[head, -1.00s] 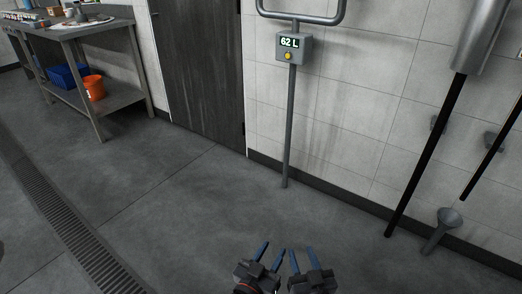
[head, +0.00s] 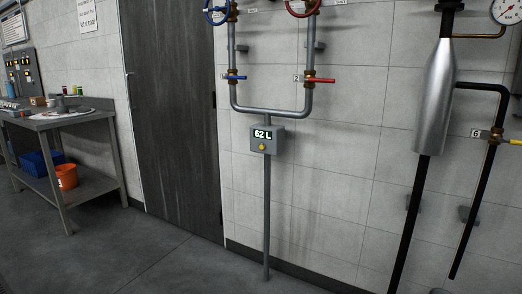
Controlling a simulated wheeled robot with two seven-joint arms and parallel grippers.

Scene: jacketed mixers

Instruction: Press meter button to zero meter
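The meter (head: 266,140) is a grey box on a thin grey post in front of the tiled wall, below a U-shaped pipe. Its lit display (head: 263,134) reads 62 L. A round yellow button (head: 262,147) sits just under the display. Neither of my grippers shows in the head view now.
Blue-handled (head: 234,77) and red-handled (head: 319,80) valves sit on the pipes above the meter. A silver cylinder (head: 436,95) with black pipes is at the right. A metal table (head: 80,119) stands left of the dark door (head: 170,110). Floor before the post is clear.

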